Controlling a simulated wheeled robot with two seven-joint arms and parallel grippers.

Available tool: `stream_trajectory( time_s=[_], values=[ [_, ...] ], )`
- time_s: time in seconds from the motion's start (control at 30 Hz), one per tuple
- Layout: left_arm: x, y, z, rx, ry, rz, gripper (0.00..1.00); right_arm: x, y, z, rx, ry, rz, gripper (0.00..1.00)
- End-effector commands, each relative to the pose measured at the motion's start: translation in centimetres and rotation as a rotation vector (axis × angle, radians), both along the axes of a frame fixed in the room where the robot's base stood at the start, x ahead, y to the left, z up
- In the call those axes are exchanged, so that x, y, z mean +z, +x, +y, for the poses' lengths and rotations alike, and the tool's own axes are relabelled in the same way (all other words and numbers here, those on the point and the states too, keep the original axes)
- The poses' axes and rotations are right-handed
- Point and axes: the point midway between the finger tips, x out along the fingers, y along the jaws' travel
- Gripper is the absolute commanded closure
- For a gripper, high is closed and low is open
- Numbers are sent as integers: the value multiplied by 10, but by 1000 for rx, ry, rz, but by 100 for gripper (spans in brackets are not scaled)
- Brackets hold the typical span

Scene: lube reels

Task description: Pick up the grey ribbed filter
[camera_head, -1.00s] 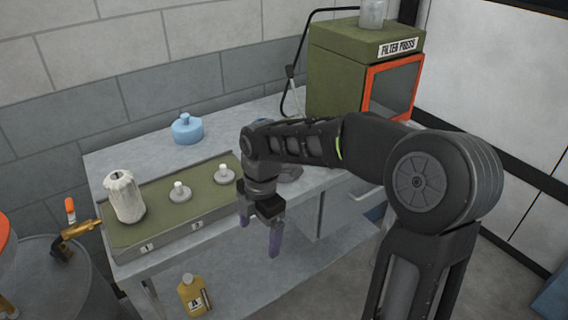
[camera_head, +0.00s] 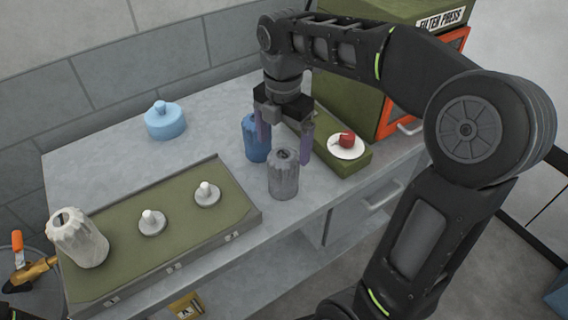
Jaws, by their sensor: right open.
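The grey ribbed filter (camera_head: 283,178) stands upright on the grey bench top, near its front edge. My right gripper (camera_head: 285,142) is open, pointing down, with its two purple-grey fingers apart at about the height of the filter's top in the picture. Whether the fingers straddle the filter or hang above or behind it, I cannot tell. A blue ribbed filter (camera_head: 250,143) stands close behind and to the left, partly hidden by the left finger. My left gripper is not in view.
A green tray (camera_head: 182,238) to the left holds a white ribbed filter (camera_head: 78,240) and two empty pegged discs. A green block with a white disc and red knob (camera_head: 347,140) sits right, beside the filter press (camera_head: 405,100).

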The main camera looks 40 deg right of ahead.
Motion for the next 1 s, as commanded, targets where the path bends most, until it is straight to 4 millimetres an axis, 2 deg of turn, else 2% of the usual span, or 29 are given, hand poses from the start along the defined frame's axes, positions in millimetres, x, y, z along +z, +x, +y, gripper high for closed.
stream_trajectory(
  time_s=[0.3,0.6,0.87,1.0],
  values=[
    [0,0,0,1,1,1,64,-1,0,0,0,0,0,9],
    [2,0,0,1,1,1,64,-26,0,0,-1,0,2,9],
    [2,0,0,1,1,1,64,-27,0,0,-1,0,1,9],
    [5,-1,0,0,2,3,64,-35,0,0,-1,0,3,9]
  ],
)
